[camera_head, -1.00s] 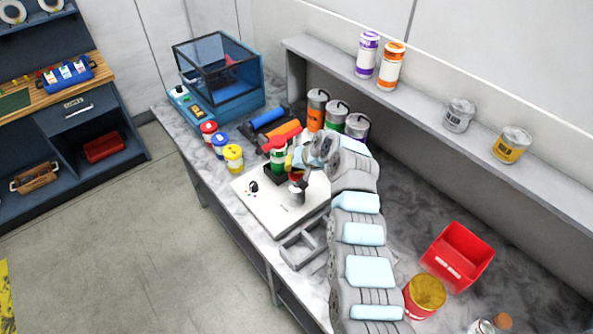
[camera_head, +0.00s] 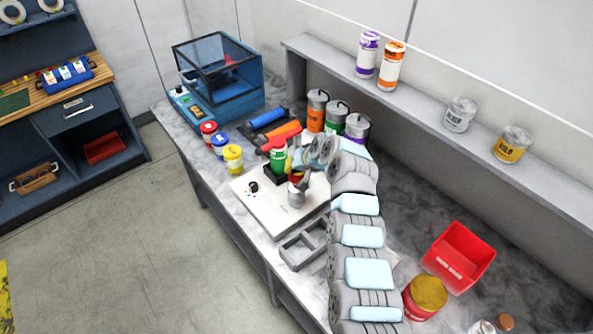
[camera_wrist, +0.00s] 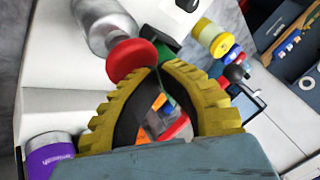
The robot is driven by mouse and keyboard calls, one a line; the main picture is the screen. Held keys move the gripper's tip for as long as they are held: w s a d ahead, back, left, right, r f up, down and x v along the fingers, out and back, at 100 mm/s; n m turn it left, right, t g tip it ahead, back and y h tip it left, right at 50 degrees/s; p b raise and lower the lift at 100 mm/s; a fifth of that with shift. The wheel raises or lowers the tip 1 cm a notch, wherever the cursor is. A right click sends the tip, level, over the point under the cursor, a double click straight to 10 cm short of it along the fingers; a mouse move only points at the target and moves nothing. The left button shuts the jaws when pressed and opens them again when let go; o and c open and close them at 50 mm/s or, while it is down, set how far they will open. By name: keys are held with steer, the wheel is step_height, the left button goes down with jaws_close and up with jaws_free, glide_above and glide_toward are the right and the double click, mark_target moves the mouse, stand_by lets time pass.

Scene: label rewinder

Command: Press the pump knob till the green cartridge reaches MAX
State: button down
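The pump has a silver cylinder (camera_head: 296,198) with a red knob (camera_head: 296,177) on top, and stands on a white base plate (camera_head: 262,211). In the wrist view the red knob (camera_wrist: 130,60) is right beside my fingertips, and the silver cylinder (camera_wrist: 103,28) lies behind it. I cannot tell whether they touch. My gripper (camera_wrist: 160,68) has yellow ribbed fingers that meet at the tips with nothing between them.
A black knob (camera_head: 253,187) is on the plate's left part. Yellow, blue and red spools (camera_head: 233,157) line the bench's left edge. Several cans (camera_head: 333,117) stand behind. A grey divided tray (camera_head: 302,248) lies in front, and a red bin (camera_head: 459,256) sits at right.

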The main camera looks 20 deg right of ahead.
steer(key=shift+f, duration=0.35)
steer(key=shift+r, duration=0.2)
stand_by(0.4)
steer(key=shift+s+r+p, duration=0.1)
steer(key=shift+r+p, duration=0.45)
steer(key=shift+r, duration=1.3)
step_height(320, 180, up, 5)
steer(key=shift+p, duration=0.7)
stand_by(0.7)
